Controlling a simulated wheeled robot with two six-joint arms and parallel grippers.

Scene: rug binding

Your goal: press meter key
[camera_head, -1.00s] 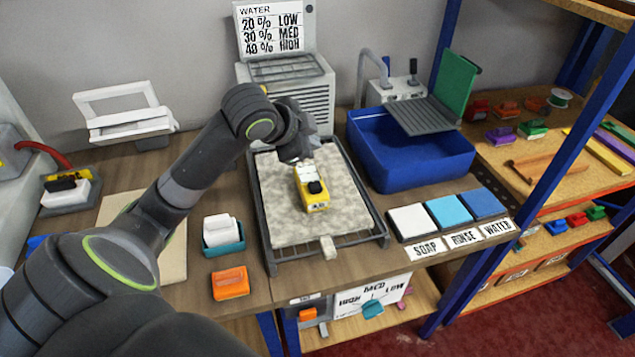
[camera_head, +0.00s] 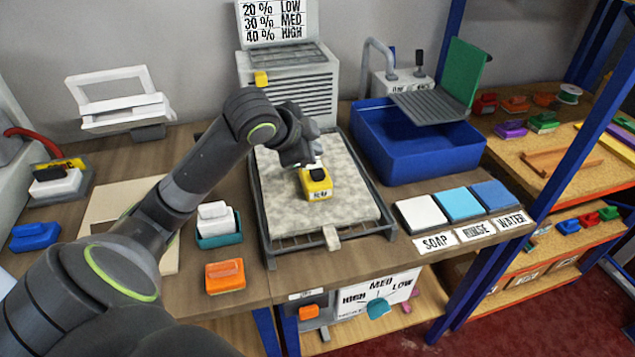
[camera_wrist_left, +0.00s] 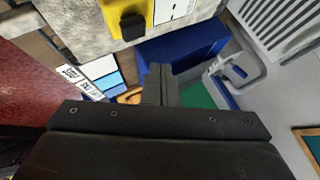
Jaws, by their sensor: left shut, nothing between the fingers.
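The yellow meter (camera_head: 318,188) lies on the pale mottled rug piece (camera_head: 345,208) inside the dark rack tray. Its black key (camera_head: 318,174) is on its near part, and its white face is partly covered by my gripper. My left gripper (camera_head: 303,163) is shut and empty, at the meter's far side just above it. I cannot tell from the head view whether it touches. In the left wrist view the meter (camera_wrist_left: 150,10) and its black key (camera_wrist_left: 132,27) show at the top, apart in the picture from the shut fingers (camera_wrist_left: 160,82). My right gripper is not in view.
A blue basin (camera_head: 420,150) stands right of the tray. White, light-blue and blue pads (camera_head: 458,204) lie at the front right. A teal holder (camera_head: 218,238) with a white block and an orange block (camera_head: 225,277) are left of the tray. A grey vented unit (camera_head: 290,85) stands behind.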

